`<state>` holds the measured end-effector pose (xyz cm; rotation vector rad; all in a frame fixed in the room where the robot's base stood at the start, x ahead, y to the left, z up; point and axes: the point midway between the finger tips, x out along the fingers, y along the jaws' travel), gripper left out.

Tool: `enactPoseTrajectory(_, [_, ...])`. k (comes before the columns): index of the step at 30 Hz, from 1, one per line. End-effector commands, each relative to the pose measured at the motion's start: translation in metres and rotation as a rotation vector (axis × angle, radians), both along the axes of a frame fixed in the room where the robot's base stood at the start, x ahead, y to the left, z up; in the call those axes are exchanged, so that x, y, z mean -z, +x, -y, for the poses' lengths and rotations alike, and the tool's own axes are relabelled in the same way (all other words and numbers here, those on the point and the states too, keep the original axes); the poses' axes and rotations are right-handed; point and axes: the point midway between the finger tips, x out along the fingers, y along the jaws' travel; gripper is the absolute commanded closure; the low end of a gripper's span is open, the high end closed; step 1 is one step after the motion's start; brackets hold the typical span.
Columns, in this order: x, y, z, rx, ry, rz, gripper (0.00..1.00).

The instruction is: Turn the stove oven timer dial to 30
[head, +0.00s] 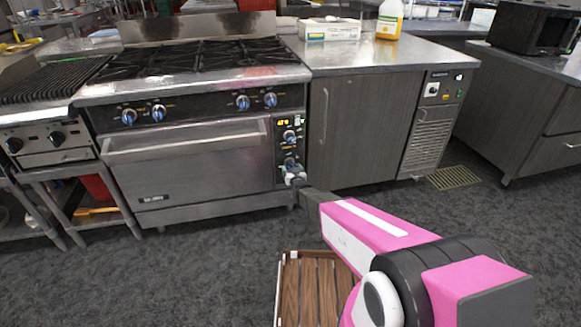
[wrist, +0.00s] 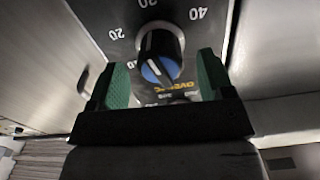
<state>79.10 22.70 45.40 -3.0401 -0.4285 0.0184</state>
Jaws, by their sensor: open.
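The timer dial (wrist: 160,48) is a dark knob with a blue face and a white pointer line, on a black panel with white numbers. My gripper (wrist: 163,75) is open, with one green finger on each side of the dial and gaps showing. In the head view my gripper (head: 294,176) is at the lower part of the oven's control panel (head: 281,150) and partly hides the lower knob there.
The stove (head: 190,150) has an oven door with a long handle (head: 185,143) left of the panel. Another knob (head: 289,135) sits above my gripper under an orange display. A grey cabinet (head: 355,130) stands close on the right. A slatted wooden thing (head: 312,290) lies below my arm.

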Motion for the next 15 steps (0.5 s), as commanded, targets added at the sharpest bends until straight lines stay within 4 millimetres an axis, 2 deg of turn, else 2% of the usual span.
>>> enactPoseTrajectory(1, [0.001,0.012,-0.003,0.0,0.0,0.001,0.26])
enactPoseTrajectory(6, [0.0,0.028,-0.008,0.0,0.0,-0.001,0.26])
enactPoseTrajectory(15, [0.0,0.03,-0.009,0.0,0.001,-0.001,0.26])
